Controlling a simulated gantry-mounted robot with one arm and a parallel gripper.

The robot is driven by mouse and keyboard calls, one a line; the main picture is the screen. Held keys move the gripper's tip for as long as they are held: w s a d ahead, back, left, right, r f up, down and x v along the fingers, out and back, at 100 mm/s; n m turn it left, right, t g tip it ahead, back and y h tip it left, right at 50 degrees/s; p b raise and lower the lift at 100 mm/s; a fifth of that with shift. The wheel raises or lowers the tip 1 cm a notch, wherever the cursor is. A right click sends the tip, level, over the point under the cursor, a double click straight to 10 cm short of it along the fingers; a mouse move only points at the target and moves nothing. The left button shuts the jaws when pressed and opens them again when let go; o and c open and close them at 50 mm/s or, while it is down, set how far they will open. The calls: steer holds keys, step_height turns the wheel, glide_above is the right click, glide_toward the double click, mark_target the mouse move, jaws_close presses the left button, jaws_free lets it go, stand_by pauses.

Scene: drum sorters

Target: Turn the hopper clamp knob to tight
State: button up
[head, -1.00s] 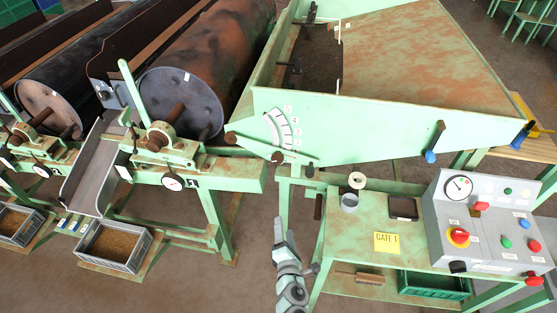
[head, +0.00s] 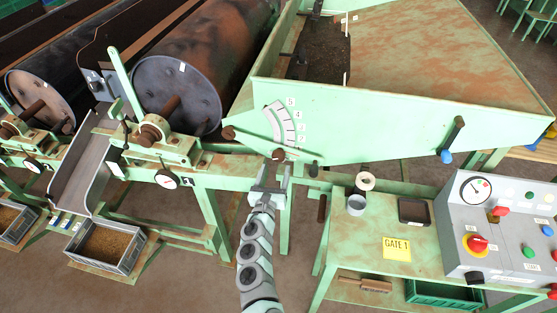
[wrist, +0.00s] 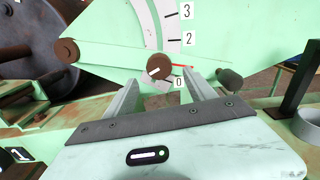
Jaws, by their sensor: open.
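The hopper clamp knob seems to be the round brown knob (wrist: 160,67) at the foot of the white numbered scale (wrist: 168,25) in the wrist view. It also shows on the hopper's side in the head view (head: 278,155). My gripper (wrist: 164,88) is open. Its two fingers point at the hopper, one on each side of the knob in the wrist view. I cannot tell whether they touch it. In the head view my gripper (head: 270,175) is just below the knob.
A second brown knob (wrist: 66,51) is at the left end of the green lever. A dark rounded handle end (wrist: 230,79) is close to the right finger. The bench with the GATE 1 sign (head: 396,249) and control box (head: 495,235) stands to the right. Drums are at left.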

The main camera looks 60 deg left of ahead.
mark_target(278, 160)
steer(key=b+x, duration=0.1)
steer(key=x, duration=0.2)
steer(key=b+x, duration=0.1)
steer(key=shift+w+a+f+b, duration=0.25)
steer(key=shift+a+b, duration=0.05)
steer(key=shift+b+x, duration=0.5)
steer(key=shift+x, duration=0.4)
steer(key=shift+r, duration=0.2)
steer(key=shift+c, duration=0.4)
steer(key=c, duration=1.3)
